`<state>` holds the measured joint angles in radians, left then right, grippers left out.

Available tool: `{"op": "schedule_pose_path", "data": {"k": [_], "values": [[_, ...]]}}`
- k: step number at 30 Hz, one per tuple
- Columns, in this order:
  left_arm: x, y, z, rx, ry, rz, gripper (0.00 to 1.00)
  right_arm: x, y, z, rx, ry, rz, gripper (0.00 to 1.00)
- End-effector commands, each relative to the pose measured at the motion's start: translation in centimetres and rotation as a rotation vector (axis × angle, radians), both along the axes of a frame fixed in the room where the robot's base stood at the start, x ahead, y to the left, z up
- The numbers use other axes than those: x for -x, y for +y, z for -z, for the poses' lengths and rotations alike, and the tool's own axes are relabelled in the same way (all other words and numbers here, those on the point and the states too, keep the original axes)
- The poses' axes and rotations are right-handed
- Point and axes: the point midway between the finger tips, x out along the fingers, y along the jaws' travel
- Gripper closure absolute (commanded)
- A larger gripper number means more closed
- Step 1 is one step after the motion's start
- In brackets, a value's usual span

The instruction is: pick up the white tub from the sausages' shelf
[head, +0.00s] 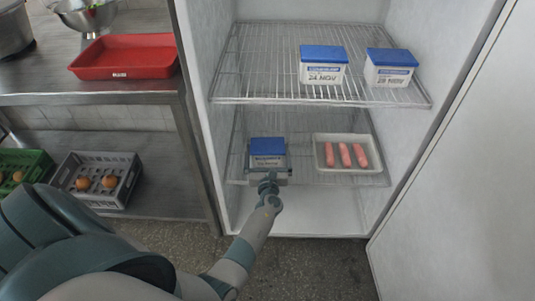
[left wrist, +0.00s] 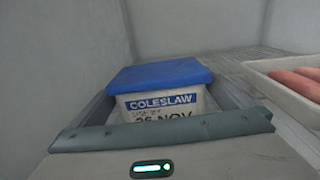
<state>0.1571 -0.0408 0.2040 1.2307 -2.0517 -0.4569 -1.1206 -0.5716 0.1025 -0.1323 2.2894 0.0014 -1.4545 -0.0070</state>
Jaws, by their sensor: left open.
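A white tub with a blue lid (head: 267,147) stands on the lower wire shelf of the fridge, to the left of a white tray (head: 320,141) of sausages (head: 345,155). In the left wrist view the tub (left wrist: 160,99) is straight ahead and reads COLESLAW with a partly hidden date. My left gripper (head: 268,172) is open in front of the tub, its fingers reaching along both sides of it. The gripper's body hides the tub's lower front. The sausage tray's edge (left wrist: 285,88) also shows in the left wrist view. My right gripper is out of view.
Two more blue-lidded white tubs (head: 323,66) (head: 390,67) stand on the upper wire shelf (head: 265,85). The fridge's open door (head: 470,200) is on the right.

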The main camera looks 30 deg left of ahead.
Motion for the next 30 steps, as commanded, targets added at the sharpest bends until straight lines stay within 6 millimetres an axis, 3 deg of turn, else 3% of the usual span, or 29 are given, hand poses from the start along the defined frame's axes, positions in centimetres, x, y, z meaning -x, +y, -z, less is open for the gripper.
{"op": "schedule_pose_path", "data": {"k": [14,19,20,30], "values": [[-0.06,0.07,-0.05,-0.001,-0.001,0.000,0.00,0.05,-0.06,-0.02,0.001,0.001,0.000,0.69],[-0.05,0.06,-0.05,-0.001,0.000,-0.001,0.38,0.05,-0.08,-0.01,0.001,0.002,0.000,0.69],[-0.12,0.09,-0.23,-0.002,-0.003,-0.001,0.41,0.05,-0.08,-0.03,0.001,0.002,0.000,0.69],[-0.11,0.09,-0.30,-0.002,-0.002,-0.001,0.41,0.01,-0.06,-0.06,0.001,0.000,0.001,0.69]]}}
